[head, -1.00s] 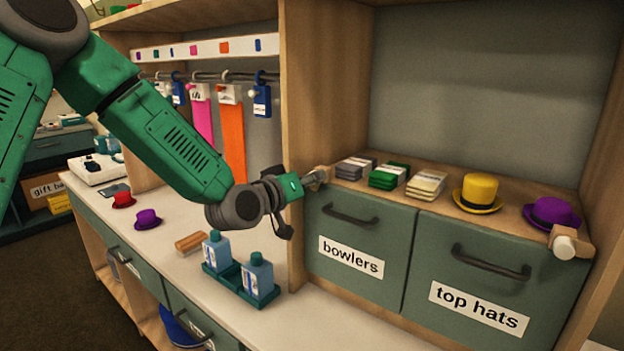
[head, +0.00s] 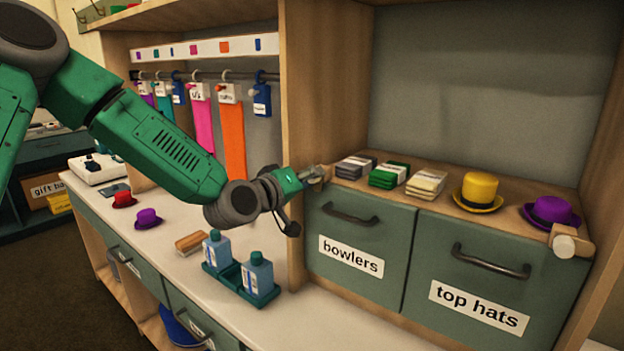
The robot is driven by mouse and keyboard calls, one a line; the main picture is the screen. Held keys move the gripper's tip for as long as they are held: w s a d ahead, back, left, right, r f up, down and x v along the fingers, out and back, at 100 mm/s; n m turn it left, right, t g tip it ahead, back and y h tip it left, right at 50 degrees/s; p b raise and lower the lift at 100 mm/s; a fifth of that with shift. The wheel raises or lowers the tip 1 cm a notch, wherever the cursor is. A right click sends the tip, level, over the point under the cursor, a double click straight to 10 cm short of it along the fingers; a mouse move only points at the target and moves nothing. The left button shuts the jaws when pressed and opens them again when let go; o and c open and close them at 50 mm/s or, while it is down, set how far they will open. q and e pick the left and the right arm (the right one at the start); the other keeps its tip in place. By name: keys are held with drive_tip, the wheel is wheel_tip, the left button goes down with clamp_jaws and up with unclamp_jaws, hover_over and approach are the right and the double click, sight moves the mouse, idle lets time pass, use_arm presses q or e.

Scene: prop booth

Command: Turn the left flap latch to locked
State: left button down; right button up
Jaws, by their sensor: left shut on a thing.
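The left flap (head: 365,275), labelled "bowlers", is shut below the wooden shelf. Its latch (head: 318,172) is a small wooden piece at the flap's upper left corner, mostly covered by my left gripper. My left gripper (head: 312,177) is shut on this latch; its exact turn is hard to see. The right flap (head: 490,325), labelled "top hats", is also shut. The right flap's latch (head: 566,243) is a wooden block with a pale round knob at the upper right corner. My right gripper is not in view.
On the shelf above the flaps are stacks of cards (head: 390,174), a yellow hat (head: 479,192) and a purple hat (head: 552,212). A teal tray (head: 241,285) with two bottles stands on the counter below my left arm. Small hats and a brush (head: 191,242) lie farther left.

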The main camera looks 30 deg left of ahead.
use_arm(q)
drive_tip(key=shift+a, duration=0.1)
drive_tip(key=c, duration=1.3)
unclamp_jaws()
drive_tip(key=shift+w+a+f, duration=0.1)
drive_tip(key=s+a, duration=0.1)
drive_tip(key=s, duration=1.1)
drive_tip(key=shift+r, duration=0.4)
drive_tip(key=shift+w, duration=0.1)
